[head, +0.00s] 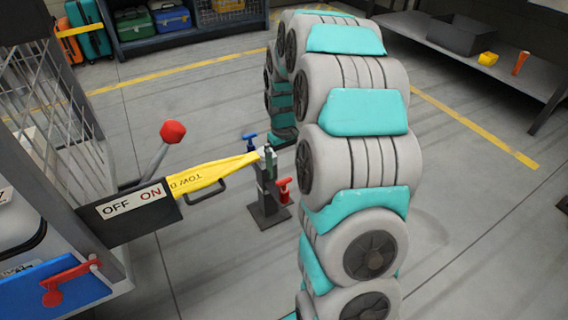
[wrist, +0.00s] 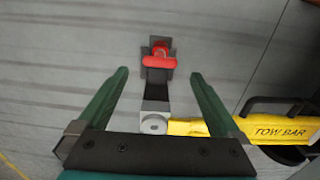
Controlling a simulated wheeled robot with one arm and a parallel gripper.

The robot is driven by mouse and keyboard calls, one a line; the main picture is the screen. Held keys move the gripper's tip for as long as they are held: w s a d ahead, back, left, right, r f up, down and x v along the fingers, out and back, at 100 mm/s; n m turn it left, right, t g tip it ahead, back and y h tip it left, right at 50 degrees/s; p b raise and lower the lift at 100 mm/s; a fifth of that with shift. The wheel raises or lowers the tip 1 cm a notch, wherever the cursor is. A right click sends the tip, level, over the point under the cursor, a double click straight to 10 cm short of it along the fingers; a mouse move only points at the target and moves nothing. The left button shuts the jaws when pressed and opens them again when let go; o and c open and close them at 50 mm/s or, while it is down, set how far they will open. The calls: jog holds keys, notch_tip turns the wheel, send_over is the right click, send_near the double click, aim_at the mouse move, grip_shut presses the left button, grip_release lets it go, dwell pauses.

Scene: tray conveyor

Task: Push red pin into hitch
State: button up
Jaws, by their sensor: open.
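A red pin (head: 284,190) with a crossbar handle shows at the side of a dark hitch post (head: 268,208); it also shows in the wrist view (wrist: 159,60). I cannot tell how deep it sits. The yellow tow bar (head: 205,176) ends over the top of the post. Its grey ring end (wrist: 154,124) shows in the wrist view, close to my gripper's palm. The red handle lies beyond the fingertips, lined up with the gap. In the head view my gripper is partly seen above the post.
A blue T-handle (head: 249,142) stands behind the post. At left are a cart with a mesh cage (head: 60,120), an OFF/ON panel with a red-knobbed lever (head: 172,132), and a red latch (head: 70,280). Shelves line the back and right. Floor around the post is clear.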

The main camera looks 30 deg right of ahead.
aim_at(284, 180)
notch_tip(284, 180, down, 7)
jog(key=shift+r+b, duration=0.1)
jog(key=shift+b, duration=0.25)
jog(key=shift+c, duration=0.4)
jog(key=c, duration=1.3)
jog(key=shift+r, duration=0.1)
jog(key=shift+r, duration=0.2)
jog(key=shift+r, duration=0.35)
jog(key=shift+r+p, duration=0.95)
jog(key=shift+r, duration=1.4)
